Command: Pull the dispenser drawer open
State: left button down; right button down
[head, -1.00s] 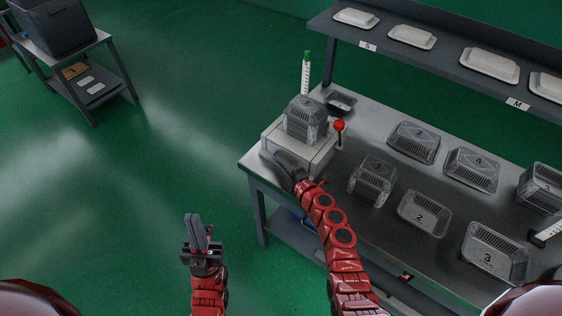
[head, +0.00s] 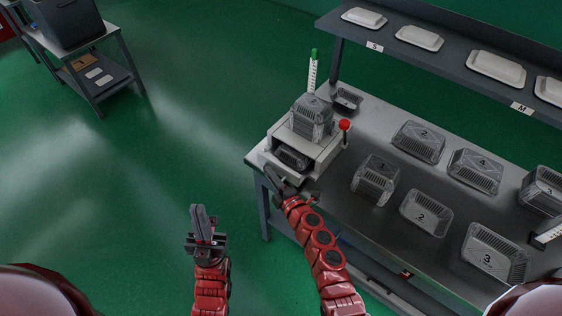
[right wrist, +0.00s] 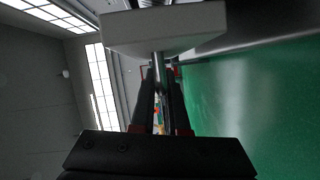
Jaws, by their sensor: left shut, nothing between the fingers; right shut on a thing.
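The white dispenser (head: 330,146) stands at the table's left end. Its drawer (head: 290,172) is partly out towards me, and a dark foil tray (head: 291,157) shows inside it. My right gripper (head: 270,172) is at the drawer's front. In the right wrist view my right gripper (right wrist: 159,85) is shut on the short metal handle (right wrist: 158,64) below the pale drawer front (right wrist: 170,29). My left gripper (head: 198,213) is shut and empty, in the air over the green floor, left of the table.
Stacked foil trays (head: 312,115) sit on top of the dispenser, beside a red-knobbed lever (head: 345,125). Several numbered foil trays stand on the table (head: 340,205) to the right. A shelf (head: 460,75) with white lids is behind. The floor left of the table is free.

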jog(key=s+a, duration=0.5)
jog(key=s, duration=0.2)
jog(key=c, duration=0.9)
grip_release()
jog(key=b+v, duration=0.2)
jog(key=v, duration=1.5)
jog(key=shift+s+d+b, duration=0.1)
jog(key=shift+d+b, duration=0.05)
jog(key=shift+b, duration=0.2)
